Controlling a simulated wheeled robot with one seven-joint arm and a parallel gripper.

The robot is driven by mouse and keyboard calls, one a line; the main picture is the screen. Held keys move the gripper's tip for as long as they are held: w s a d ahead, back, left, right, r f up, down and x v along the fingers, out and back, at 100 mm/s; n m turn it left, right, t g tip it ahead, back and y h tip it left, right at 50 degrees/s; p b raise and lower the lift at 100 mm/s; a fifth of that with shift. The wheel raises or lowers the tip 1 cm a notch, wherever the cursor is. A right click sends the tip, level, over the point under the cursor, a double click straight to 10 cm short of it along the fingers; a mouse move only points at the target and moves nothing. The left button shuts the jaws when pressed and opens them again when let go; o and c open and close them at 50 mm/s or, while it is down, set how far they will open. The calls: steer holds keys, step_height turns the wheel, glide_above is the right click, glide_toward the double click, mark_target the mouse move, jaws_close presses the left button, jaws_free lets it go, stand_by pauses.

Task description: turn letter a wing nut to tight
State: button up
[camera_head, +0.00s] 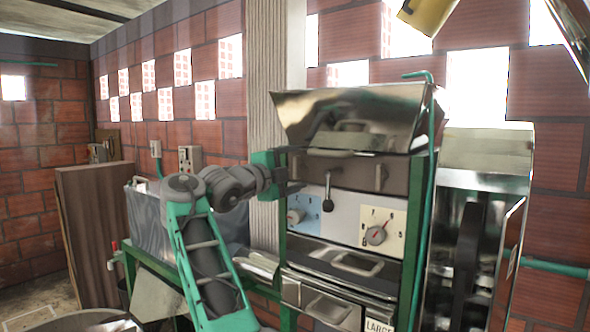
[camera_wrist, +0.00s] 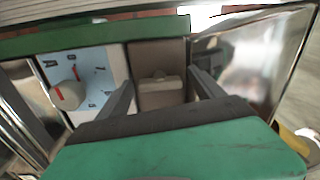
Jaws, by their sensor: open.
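A tan wing nut (camera_wrist: 160,84) sits on a brown panel in the wrist view, between the two fingers of my gripper (camera_wrist: 162,90). The fingers are open, one on each side of it, with visible gaps in the picture. I cannot tell how deep they reach around it. In the head view my gripper (camera_head: 291,181) is at the left edge of the machine's brown panel (camera_head: 345,174), and the wing nut there is hidden behind it. The blue dial plate (camera_wrist: 85,80) with a letter A and a red-marked knob is left of the wing nut in the wrist view.
In the head view a blue dial (camera_head: 298,216), a black lever (camera_head: 327,195) and a cream dial (camera_head: 378,235) are on the machine front. A shiny hopper (camera_head: 350,115) overhangs above. Metal trays (camera_head: 345,262) jut out below. A tall metal unit (camera_head: 478,240) stands at right.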

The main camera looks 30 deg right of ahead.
steer(key=shift+a, duration=0.1)
steer(key=b+v, duration=0.2)
steer(key=v, duration=0.5)
steer(key=shift+s+a, duration=0.15)
steer(key=shift+a, duration=0.15)
